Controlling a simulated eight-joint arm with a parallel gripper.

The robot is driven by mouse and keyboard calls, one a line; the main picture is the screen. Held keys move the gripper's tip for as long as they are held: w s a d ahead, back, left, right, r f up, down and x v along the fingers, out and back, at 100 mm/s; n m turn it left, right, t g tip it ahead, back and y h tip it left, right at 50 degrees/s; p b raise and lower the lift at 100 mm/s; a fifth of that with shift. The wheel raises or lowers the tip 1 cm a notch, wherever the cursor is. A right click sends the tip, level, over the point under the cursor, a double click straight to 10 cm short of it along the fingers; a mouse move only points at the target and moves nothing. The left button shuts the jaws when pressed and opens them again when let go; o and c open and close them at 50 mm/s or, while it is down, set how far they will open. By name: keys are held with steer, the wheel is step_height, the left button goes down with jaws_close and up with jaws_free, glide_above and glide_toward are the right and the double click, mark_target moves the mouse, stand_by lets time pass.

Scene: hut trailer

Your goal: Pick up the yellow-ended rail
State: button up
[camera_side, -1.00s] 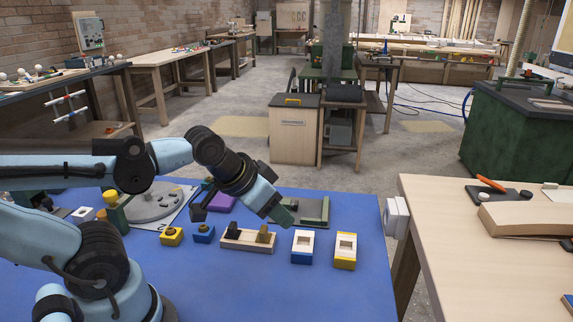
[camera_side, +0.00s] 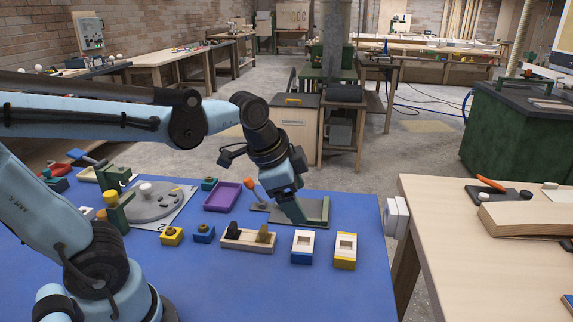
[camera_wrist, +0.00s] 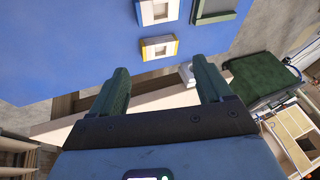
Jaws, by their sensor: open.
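A pale block with yellow ends (camera_side: 345,262), the only yellow-ended piece I make out, lies on the blue table near its right edge. It also shows in the wrist view (camera_wrist: 147,55), flat on the blue surface beyond my fingers. My gripper (camera_side: 300,219) points down in the side view, overlapping the green fixture (camera_side: 326,210), behind and left of the block. In the wrist view my gripper (camera_wrist: 163,72) has its two green fingers wide apart with nothing between them. A similar blue-ended block (camera_side: 302,260) stands just left of the yellow-ended one, apart from it.
A wooden board (camera_side: 235,243) with dark and olive pegs lies left of the blocks. Small yellow (camera_side: 171,238) and blue (camera_side: 203,235) pieces and a purple tray (camera_side: 222,197) are farther left. The front of the blue table is clear. A wooden bench (camera_side: 450,235) stands right.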

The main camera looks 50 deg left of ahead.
steer(key=w+d+m+g, duration=0.1)
steer(key=w+m+g, duration=0.2)
steer(key=w+m, duration=0.45)
steer(key=m+g, duration=0.2)
steer(key=m, duration=1.1)
glide_above(346, 243)
step_height(346, 243, down, 4)
steer(key=shift+n, duration=0.25)
steer(key=f, duration=0.4)
steer(key=s+f, duration=0.1)
steer(key=f, duration=0.1)
steer(key=shift+d+f, duration=0.1)
steer(key=shift+f, duration=0.25)
steer(key=shift+d+f, duration=0.2)
steer(key=shift+f, duration=1.1)
steer(key=shift+d+f, duration=0.15)
steer(key=shift+f, duration=1.1)
steer(key=shift+c, duration=0.4)
steer(key=c, duration=1)
steer(key=shift+r, duration=0.1)
steer(key=shift+c, duration=0.2)
